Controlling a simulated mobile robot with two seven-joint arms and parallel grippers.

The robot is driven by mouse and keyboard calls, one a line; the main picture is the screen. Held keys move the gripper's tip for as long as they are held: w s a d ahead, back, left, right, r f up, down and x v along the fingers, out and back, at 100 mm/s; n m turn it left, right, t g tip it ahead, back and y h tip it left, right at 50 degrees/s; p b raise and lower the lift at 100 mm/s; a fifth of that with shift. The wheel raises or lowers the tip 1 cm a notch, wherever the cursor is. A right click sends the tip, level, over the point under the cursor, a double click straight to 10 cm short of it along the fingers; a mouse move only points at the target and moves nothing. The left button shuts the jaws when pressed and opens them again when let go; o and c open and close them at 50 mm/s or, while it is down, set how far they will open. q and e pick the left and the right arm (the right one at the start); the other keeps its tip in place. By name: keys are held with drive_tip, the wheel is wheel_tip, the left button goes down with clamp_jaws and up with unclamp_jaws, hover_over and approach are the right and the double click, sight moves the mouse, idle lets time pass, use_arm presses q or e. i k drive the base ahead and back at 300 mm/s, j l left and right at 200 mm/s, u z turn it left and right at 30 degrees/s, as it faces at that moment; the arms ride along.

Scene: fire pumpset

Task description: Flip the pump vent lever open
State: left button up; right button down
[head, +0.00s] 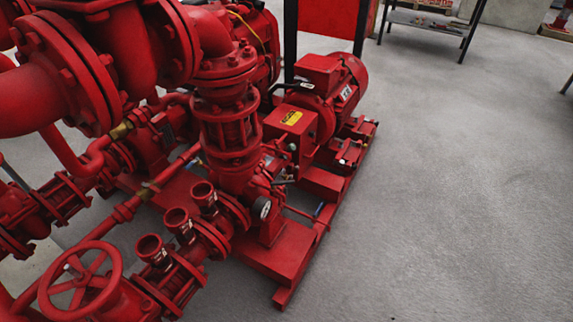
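The red pump set (228,135) stands left of centre in the head view, with flanged pipes and a motor (340,85) on its far end. A small dark lever-like part (283,181) shows at the pump's lower right side, near thin red pipes. Another dark handle-like part (291,87) shows higher up, beside the motor. I cannot tell which of them is the vent lever, or whether it is open or closed. Neither of my grippers is in view.
A red handwheel (80,283) and several upright open pipe ends (178,220) stand at lower left. The red base frame (290,262) runs along the floor. Bare grey floor (455,190) lies to the right. A dark-legged shelf (428,22) stands at the back.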

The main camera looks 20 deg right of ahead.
sight(273, 184)
drive_tip(key=i+l+u, duration=0.1)
drive_tip(key=l, duration=0.3)
drive_tip(key=i+l+u, duration=0.15)
drive_tip(key=l, duration=0.2)
drive_tip(key=i+l+u, duration=0.1)
drive_tip(key=l, duration=0.3)
drive_tip(key=i, duration=0.1)
